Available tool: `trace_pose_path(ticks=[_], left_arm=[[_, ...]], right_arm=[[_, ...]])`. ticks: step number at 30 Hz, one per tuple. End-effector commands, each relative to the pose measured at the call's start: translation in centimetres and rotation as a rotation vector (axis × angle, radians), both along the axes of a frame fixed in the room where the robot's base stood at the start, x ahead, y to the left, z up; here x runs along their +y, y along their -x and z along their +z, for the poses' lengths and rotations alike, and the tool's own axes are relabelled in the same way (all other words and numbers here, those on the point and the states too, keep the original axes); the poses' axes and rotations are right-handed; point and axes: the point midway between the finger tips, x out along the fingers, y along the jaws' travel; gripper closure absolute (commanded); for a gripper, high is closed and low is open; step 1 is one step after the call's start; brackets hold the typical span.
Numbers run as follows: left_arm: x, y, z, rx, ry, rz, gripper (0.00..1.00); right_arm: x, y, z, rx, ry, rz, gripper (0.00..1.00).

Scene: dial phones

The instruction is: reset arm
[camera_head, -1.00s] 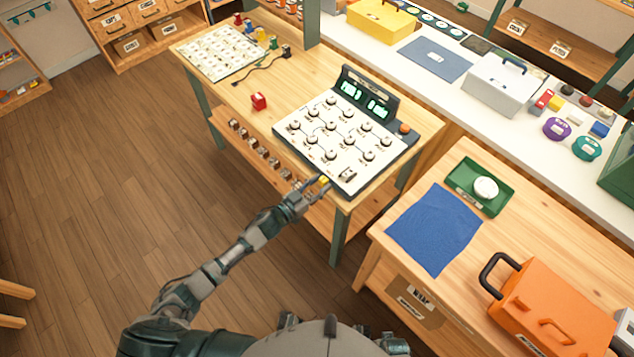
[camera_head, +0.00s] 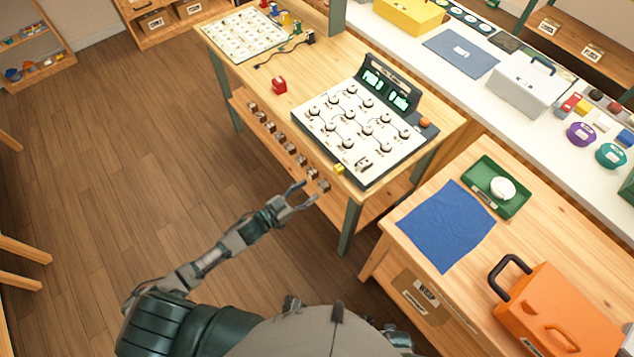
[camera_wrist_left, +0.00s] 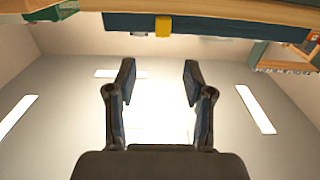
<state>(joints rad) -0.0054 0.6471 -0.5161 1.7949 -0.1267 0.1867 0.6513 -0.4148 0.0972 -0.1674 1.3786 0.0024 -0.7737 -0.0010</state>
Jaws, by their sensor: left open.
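My left gripper (camera_head: 300,198) is open and empty in the head view, just in front of the near edge of the wooden table. In the left wrist view its two fingers (camera_wrist_left: 158,85) stand apart with nothing between them. The dial panel (camera_head: 352,130), a white board with several knobs and a lit display (camera_head: 388,88), lies on the table. A small yellow block (camera_head: 339,168) sits at the panel's near edge, apart from the gripper. It also shows in the left wrist view (camera_wrist_left: 163,26), beyond the fingertips. My right gripper is in neither view.
Open floor lies left.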

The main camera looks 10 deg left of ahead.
Motion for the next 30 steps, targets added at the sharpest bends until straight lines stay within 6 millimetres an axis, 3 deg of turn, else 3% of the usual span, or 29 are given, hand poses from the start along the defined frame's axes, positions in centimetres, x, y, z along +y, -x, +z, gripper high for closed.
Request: trace_pose_path(ticks=[19,22,26,30], left_arm=[[0.5,0.6,0.0,0.0,0.001,0.0,0.48],[0.8,0.5,-1.0,0.022,-0.01,0.027,0.48],[2.6,0.5,-6.4,0.136,-0.08,0.156,0.48],[5.6,3.5,-16.5,0.385,-0.227,0.34,0.48]], right_arm=[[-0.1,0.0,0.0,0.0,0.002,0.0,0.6],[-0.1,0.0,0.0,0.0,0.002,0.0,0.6],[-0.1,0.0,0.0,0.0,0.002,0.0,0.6],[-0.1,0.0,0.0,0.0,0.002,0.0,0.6]])
